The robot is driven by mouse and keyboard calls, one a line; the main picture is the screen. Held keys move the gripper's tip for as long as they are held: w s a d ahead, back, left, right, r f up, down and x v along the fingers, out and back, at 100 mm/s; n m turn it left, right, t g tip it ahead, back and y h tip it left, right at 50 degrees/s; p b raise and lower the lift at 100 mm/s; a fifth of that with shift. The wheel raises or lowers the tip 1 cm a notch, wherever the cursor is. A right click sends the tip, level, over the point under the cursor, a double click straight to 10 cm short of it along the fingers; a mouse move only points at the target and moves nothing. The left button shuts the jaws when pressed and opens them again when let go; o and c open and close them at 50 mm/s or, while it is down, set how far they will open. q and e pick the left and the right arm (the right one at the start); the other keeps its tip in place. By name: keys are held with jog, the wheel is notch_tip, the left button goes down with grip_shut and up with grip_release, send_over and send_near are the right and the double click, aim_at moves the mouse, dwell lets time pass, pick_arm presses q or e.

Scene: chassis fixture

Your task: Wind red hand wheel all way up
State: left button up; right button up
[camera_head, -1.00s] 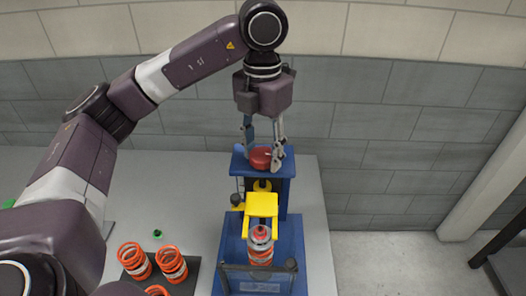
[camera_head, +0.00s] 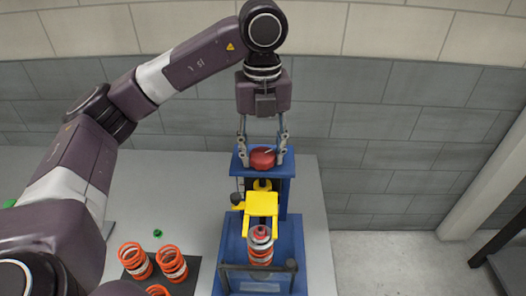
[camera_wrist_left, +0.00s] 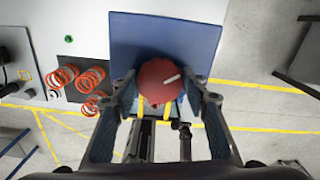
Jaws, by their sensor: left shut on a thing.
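The red hand wheel (camera_head: 262,160) sits on top of the blue fixture (camera_head: 228,250), with a pale line on its upper face. It also shows in the left wrist view (camera_wrist_left: 155,88), where the pale line points to the upper right. My left gripper (camera_head: 262,157) points straight down over the wheel, with one finger on each side of it, and is shut on it. Below the wheel, a yellow clamp piece (camera_head: 262,203) stands over an orange spring (camera_head: 261,256) on a grey shock absorber. My right gripper is not in view.
Several orange springs (camera_head: 172,264) stand on a dark mat left of the fixture. A small green ring (camera_head: 157,233) lies on the pale table (camera_head: 185,190) behind them.

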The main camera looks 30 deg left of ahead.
aim_at(262, 154)
pick_arm(q)
jog(key=n, duration=0.5)
jog(key=shift+n, duration=1.6)
jog(key=shift+n, duration=1.4)
jog(key=o, duration=1.1)
jog(key=shift+p, duration=0.3)
notch_tip(262, 154, up, 7)
jog(key=p, duration=0.6)
jog(key=shift+r, duration=0.1)
